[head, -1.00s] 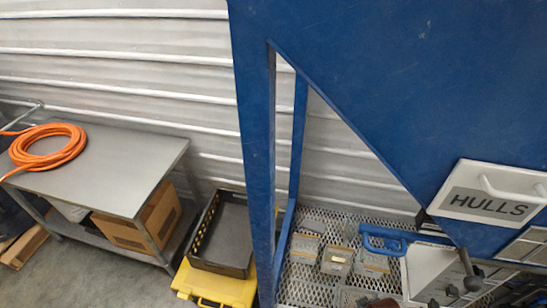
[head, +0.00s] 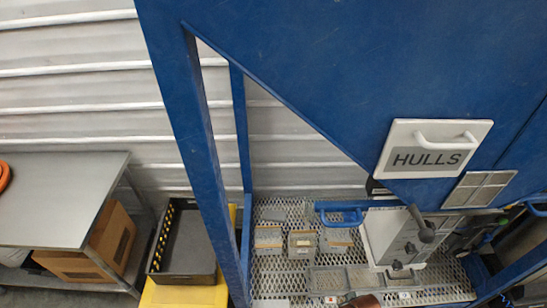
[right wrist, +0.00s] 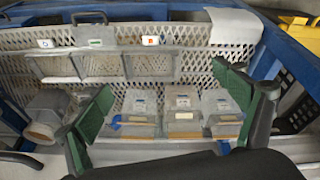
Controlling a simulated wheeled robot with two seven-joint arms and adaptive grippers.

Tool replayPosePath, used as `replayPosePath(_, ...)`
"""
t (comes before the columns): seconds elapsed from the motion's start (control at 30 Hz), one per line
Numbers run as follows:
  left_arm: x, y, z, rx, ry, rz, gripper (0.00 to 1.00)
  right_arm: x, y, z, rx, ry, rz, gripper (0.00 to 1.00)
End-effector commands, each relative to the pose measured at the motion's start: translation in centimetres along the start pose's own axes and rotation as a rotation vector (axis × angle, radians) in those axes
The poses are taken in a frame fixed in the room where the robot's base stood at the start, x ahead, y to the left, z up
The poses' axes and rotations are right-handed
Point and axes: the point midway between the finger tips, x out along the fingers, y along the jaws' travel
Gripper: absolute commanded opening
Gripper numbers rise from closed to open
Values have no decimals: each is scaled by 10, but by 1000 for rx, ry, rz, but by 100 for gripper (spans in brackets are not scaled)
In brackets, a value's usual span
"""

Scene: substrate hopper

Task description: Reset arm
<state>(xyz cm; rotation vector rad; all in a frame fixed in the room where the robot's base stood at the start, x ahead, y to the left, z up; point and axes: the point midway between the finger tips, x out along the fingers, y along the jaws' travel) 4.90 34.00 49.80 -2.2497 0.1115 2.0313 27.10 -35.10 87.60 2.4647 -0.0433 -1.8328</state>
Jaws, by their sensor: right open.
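My right gripper (right wrist: 163,80) is open and empty in the right wrist view, its two green-padded fingers spread wide. Between and beyond the fingers stand several small grey lidded boxes (right wrist: 182,112) and a grey divided tray (right wrist: 95,65) on the perforated shelf. I cannot tell if a finger touches a box. In the head view, dark parts at the right edge may belong to my right arm, but I cannot make out the gripper there. My left gripper is not in view.
The blue hopper (head: 330,70) with its white HULLS panel (head: 434,148) fills the upper right. Its blue post (head: 200,150) stands left of the mesh shelf (head: 270,270). A black crate (head: 185,240) sits on a yellow case (head: 180,295). A metal table (head: 55,195) stands at left.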

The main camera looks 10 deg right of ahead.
Motion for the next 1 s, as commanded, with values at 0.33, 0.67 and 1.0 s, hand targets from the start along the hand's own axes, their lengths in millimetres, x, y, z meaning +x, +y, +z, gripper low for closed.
replayPosePath(0.33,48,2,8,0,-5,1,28,191,-24,77,-27,-69,-25,89)
replayPosePath(0.67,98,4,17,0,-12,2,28,356,-47,224,-64,-145,-49,89)
replayPosePath(1.0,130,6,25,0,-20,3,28,420,-53,353,-95,-199,-62,89)
